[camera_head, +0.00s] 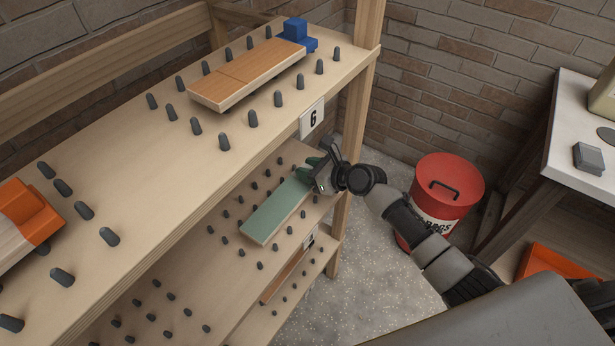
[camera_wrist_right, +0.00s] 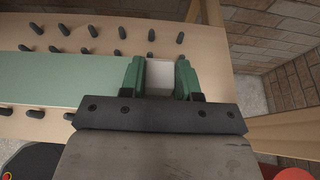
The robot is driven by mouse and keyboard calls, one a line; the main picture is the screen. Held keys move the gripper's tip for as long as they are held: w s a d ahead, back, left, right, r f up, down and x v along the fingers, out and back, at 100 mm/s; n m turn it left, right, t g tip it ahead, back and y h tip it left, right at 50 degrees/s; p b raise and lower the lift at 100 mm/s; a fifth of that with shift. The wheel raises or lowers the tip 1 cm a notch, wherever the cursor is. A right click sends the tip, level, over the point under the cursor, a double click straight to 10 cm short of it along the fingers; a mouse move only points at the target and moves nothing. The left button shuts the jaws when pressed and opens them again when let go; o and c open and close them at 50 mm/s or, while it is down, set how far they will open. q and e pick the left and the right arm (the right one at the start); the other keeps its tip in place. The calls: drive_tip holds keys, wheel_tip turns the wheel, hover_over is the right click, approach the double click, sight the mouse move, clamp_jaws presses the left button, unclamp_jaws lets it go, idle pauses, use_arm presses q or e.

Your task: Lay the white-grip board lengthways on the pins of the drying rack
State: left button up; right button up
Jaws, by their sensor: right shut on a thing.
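The board (camera_head: 275,212) has a green face, and its white grip (camera_wrist_right: 160,80) shows between my fingers in the right wrist view. My right gripper (camera_head: 317,172) is shut on this grip at the board's far end. The board is level and lengthways along the middle shelf (camera_head: 222,228) of the drying rack, with rows of dark pins along both sides. I cannot tell whether its underside touches pins or is slightly above them. My left gripper is not in view.
The upper shelf (camera_head: 150,185), with a "6" label (camera_head: 312,118), overhangs close by. It bears a wooden board with a blue grip (camera_head: 250,72) and an orange-ended one (camera_head: 28,212). A red bin (camera_head: 447,182) stands right of the rack's post (camera_head: 362,80).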

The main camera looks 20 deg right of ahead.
wheel_tip(320, 180, down, 2)
drive_tip(key=shift+f, duration=0.15)
drive_tip(key=o, duration=1.1)
drive_tip(key=shift+c, duration=0.2)
drive_tip(key=v, duration=1.2)
drive_tip(key=shift+p, duration=0.3)
